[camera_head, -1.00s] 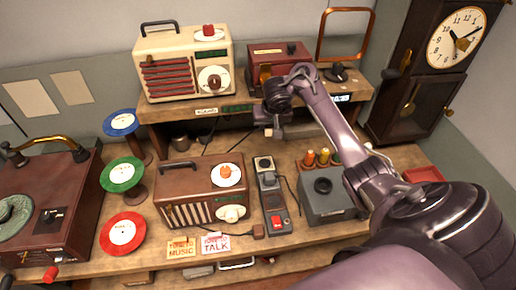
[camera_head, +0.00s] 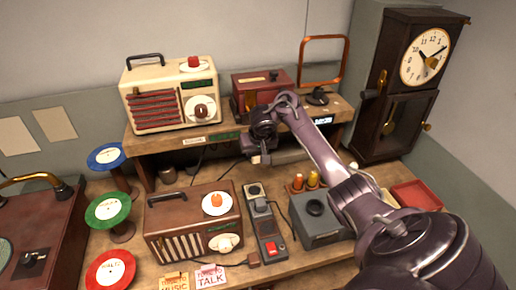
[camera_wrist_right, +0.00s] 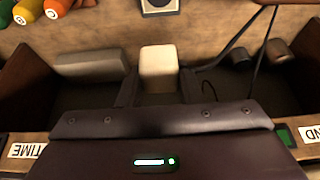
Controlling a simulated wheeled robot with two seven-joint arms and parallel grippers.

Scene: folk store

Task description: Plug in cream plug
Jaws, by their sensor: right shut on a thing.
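My right gripper (camera_head: 261,158) is shut on the cream plug (camera_head: 256,160), holding it above the bench just behind the power strip. In the right wrist view the cream plug (camera_wrist_right: 158,68) is a pale block between the two dark fingers (camera_wrist_right: 157,92). The grey power strip (camera_head: 268,228) lies on the bench, with a red switch at its near end. Its far socket (camera_head: 253,189) looks empty, and a dark plug (camera_head: 262,207) sits in the one nearer. The far socket also shows at the top of the right wrist view (camera_wrist_right: 160,4), apart from the plug. My left gripper is out of view.
A brown radio (camera_head: 190,228) stands left of the strip and a grey box (camera_head: 316,222) right of it. The shelf (camera_head: 190,140) holding a cream radio (camera_head: 168,95) is behind my gripper. Dark cords (camera_wrist_right: 235,35) and colored pegs (camera_wrist_right: 60,5) are near it.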

